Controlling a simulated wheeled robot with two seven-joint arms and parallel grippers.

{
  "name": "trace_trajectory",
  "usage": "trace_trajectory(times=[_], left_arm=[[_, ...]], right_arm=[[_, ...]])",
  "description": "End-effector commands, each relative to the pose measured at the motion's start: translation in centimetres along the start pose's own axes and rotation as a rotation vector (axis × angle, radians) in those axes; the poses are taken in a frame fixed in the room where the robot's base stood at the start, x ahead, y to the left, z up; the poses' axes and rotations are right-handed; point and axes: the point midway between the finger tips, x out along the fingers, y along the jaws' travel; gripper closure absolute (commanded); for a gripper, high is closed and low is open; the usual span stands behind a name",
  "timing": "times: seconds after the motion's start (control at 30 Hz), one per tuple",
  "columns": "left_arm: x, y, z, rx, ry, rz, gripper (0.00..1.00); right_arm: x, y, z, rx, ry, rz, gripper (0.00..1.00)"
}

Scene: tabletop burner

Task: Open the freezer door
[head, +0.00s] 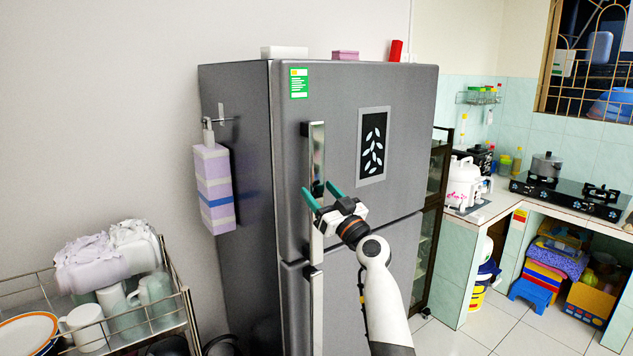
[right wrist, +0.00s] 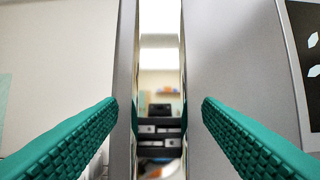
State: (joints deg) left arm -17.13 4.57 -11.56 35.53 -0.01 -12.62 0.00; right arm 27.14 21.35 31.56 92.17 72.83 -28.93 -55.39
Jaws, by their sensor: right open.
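The grey fridge has an upper freezer door (head: 340,90) that is shut, with a green label and a dark leaf picture on it. Its vertical shiny handle (head: 317,150) runs along the door's left side. My right gripper (head: 322,194) is open at the lower part of this handle. In the right wrist view the handle (right wrist: 160,70) stands upright between the two green fingers, with a gap on each side. The gripper (right wrist: 160,105) is empty. I cannot tell how deep the handle lies between the fingers. My left gripper is not in view.
A lower door (head: 345,300) with its own handle (head: 317,310) is below. A striped towel (head: 213,185) hangs on the fridge's left side. A dish rack (head: 180,300) stands at lower left. A counter with a stove (head: 565,193) is at right. Small items sit on top of the fridge.

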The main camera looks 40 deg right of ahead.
Motion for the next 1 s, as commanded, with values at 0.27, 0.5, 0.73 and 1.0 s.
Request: trace_trajectory(times=[0.27, 0.5, 0.73, 1.0], left_arm=[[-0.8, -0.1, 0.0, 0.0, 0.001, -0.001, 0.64], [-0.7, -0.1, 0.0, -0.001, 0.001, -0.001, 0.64], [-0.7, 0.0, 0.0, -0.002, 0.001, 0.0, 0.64], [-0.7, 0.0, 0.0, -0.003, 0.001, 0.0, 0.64]], right_arm=[[2.1, 0.0, 0.0, 0.001, 0.0, -0.001, 0.4], [2.2, 0.0, -0.1, 0.0, 0.001, 0.0, 0.4], [2.1, 0.0, -0.1, 0.0, 0.001, 0.0, 0.76], [2.1, 0.0, -0.1, 0.0, 0.001, 0.0, 1.0]])
